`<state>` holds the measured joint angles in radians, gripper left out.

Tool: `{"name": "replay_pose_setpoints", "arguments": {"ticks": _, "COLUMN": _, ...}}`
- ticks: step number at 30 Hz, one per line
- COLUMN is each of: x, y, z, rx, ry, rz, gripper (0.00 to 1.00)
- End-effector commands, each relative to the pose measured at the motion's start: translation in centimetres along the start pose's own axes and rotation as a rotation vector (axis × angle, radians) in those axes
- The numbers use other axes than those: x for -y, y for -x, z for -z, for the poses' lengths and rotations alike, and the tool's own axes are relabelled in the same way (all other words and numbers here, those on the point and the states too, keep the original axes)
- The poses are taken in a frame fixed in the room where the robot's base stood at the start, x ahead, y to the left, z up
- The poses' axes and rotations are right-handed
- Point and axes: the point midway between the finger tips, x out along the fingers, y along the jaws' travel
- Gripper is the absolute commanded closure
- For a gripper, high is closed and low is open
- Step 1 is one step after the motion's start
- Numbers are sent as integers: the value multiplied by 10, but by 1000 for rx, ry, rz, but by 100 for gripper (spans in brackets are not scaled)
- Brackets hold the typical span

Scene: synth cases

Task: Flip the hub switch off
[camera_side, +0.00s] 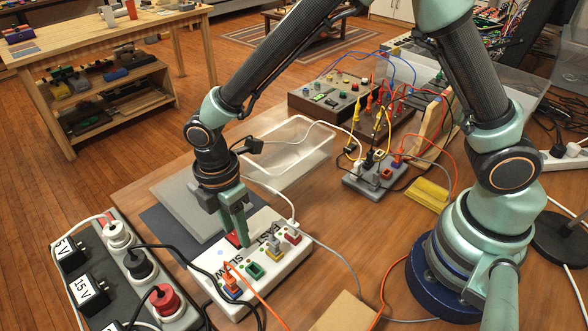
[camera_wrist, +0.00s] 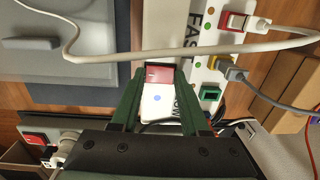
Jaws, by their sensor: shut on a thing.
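The hub is a white strip (camera_side: 296,257) marked FAST and SLOW, with coloured sockets and plugs, on the wooden table. A small blue dot shows on the white hub (camera_wrist: 156,112) between the fingers. I cannot tell the switch's position.
A grey power strip (camera_side: 174,321) with adapters and plugs lies to the left. A clear tray (camera_side: 318,158) and a grey lidlike panel stand behind. A second socket block (camera_side: 366,184) is farther right. Cables cross the hub, and a white one passes close above it in the wrist view.

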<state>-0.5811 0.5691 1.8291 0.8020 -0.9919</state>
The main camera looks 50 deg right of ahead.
Motion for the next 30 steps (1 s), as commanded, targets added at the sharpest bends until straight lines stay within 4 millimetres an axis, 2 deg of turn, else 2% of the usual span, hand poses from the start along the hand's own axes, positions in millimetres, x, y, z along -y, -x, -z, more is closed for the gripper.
{"name": "replay_pose_setpoints", "arguments": {"ticks": 14, "x": 1, "y": 1, "z": 2, "rx": -39, "ry": 0, "rz": -59, "gripper": 100}}
{"name": "replay_pose_setpoints", "arguments": {"ticks": 15, "x": 1, "y": 1, "z": 2, "rx": -39, "ry": 0, "rz": -59, "gripper": 44}}
{"name": "replay_pose_setpoints", "arguments": {"ticks": 16, "x": 1, "y": 1, "z": 2, "rx": -39, "ry": 0, "rz": -59, "gripper": 32}}
{"name": "replay_pose_setpoints", "arguments": {"ticks": 17, "x": 1, "y": 1, "z": 2, "rx": -38, "ry": 0, "rz": -59, "gripper": 25}}
{"name": "replay_pose_setpoints", "arguments": {"ticks": 26, "x": 2, "y": 1, "z": 1, "rx": -37, "ry": -2, "rz": -56, "gripper": 25}}
{"name": "replay_pose_setpoints", "arguments": {"ticks": 30, "x": 2, "y": 10, "z": 1, "rx": -38, "ry": -2, "rz": -57, "gripper": 25}}
